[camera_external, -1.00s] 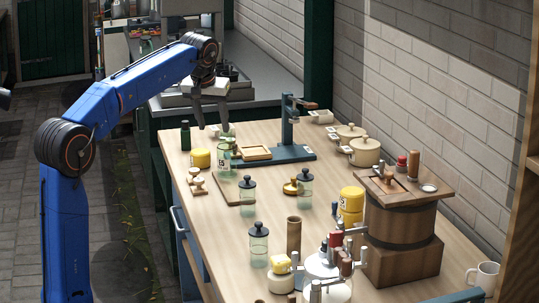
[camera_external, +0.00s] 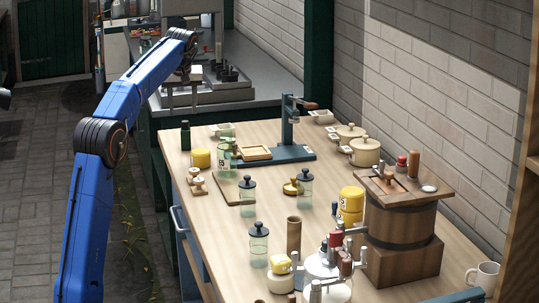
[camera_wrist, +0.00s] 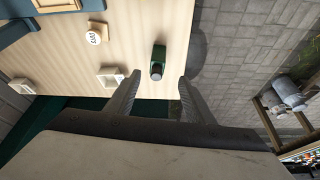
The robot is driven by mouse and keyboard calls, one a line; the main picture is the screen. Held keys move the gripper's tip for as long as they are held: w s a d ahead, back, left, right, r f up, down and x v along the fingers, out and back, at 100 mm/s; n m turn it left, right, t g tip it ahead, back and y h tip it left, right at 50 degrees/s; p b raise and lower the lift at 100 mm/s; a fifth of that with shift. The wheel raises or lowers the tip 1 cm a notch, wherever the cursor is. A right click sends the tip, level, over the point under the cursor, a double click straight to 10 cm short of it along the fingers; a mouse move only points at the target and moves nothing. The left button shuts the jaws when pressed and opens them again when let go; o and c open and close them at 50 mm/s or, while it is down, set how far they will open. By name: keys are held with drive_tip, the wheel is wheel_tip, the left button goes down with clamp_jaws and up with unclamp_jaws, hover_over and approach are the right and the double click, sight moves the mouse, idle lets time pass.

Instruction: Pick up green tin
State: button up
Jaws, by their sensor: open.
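The green tin (camera_external: 185,135) is small, dark and upright at the far left corner of the wooden table. My gripper (camera_external: 182,102) appears behind and above the tin in the external view. In the wrist view my gripper (camera_wrist: 157,82) has its two fingers spread wide, with nothing between them. The fingers look apart from the tin.
The table's edge is close beside the tin, with paving beyond.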

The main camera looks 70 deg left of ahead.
sight(185, 130)
drive_tip(key=x, duration=1.3)
drive_tip(key=shift+w+a+f, duration=0.1)
drive_tip(key=shift+w+f, duration=0.15)
drive_tip(key=shift+w, duration=0.05)
drive_tip(key=c, duration=1.2)
